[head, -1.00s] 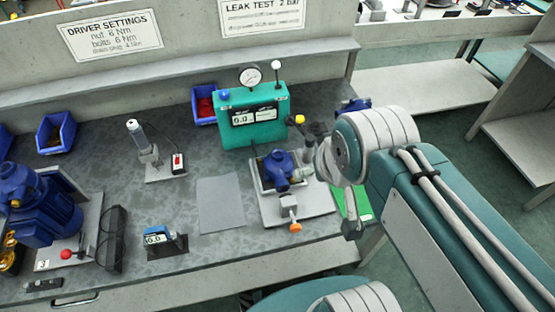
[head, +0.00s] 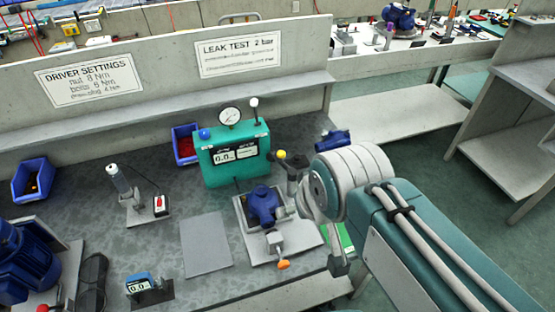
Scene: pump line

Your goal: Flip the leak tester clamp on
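The leak tester (head: 235,158) is a green box with a round dial gauge and a display reading 0.0, at the middle of the bench. In front of it, a blue pump part (head: 263,203) sits on a light base plate (head: 304,240). A clamp piece with an orange-tipped handle (head: 283,264) is at the plate's front. A dark upright with a yellow knob (head: 281,154) stands behind the pump on the right. My gripper (head: 322,235) is at the fixture's right side, partly hidden by my wrist. I cannot tell its finger opening or whether it touches anything.
A blue bin (head: 184,145) with red contents stands left of the tester. A grey mat (head: 206,246), a small blue display device (head: 142,285) and an upright tool on a stand (head: 122,185) are further left. A green patch (head: 346,237) lies right of the plate, by my arm.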

